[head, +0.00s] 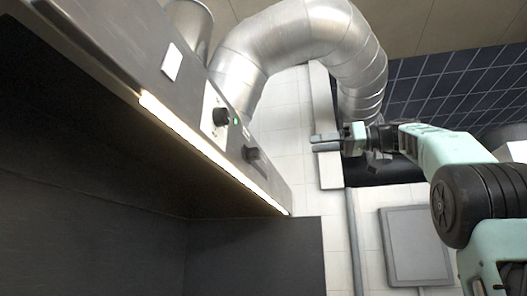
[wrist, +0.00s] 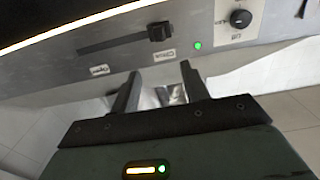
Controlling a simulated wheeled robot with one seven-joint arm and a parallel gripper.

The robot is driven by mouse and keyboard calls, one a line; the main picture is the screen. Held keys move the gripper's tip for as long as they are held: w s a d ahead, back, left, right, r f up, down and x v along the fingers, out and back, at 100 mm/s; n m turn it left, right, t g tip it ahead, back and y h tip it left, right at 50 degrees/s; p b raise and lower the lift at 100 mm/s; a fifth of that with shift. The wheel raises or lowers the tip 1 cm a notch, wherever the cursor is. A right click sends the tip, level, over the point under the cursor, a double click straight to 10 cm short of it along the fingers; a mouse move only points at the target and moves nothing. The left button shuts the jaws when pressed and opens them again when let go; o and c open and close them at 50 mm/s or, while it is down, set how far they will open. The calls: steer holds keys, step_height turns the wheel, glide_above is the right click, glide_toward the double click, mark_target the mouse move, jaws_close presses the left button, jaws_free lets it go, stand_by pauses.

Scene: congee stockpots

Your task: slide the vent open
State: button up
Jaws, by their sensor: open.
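The vent slider is a black block (wrist: 160,31) at the right end of a dark slot (wrist: 112,43) in the metal hood front, in the wrist view. It also shows in the head view (head: 250,153). A small label plate sits near each slot end; the lettering is too small to read surely.
A round black knob (wrist: 240,18) and a green light (wrist: 197,45) sit right of the slider in the wrist view. A lit strip (head: 205,148) runs along the hood's lower edge. A large silver duct (head: 290,40) rises behind the hood.

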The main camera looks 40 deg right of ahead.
mark_target(259, 151)
steer(key=p+x, duration=0.7)
steer(key=x, duration=0.8)
steer(key=shift+w+a+r+p, duration=0.15)
steer(key=shift+w+a+p, duration=0.05)
steer(key=shift+p, duration=0.2)
steer(key=shift+w+a, duration=0.35)
steer(key=shift+w, duration=0.05)
jaws_close()
steer(key=shift+f, duration=0.25)
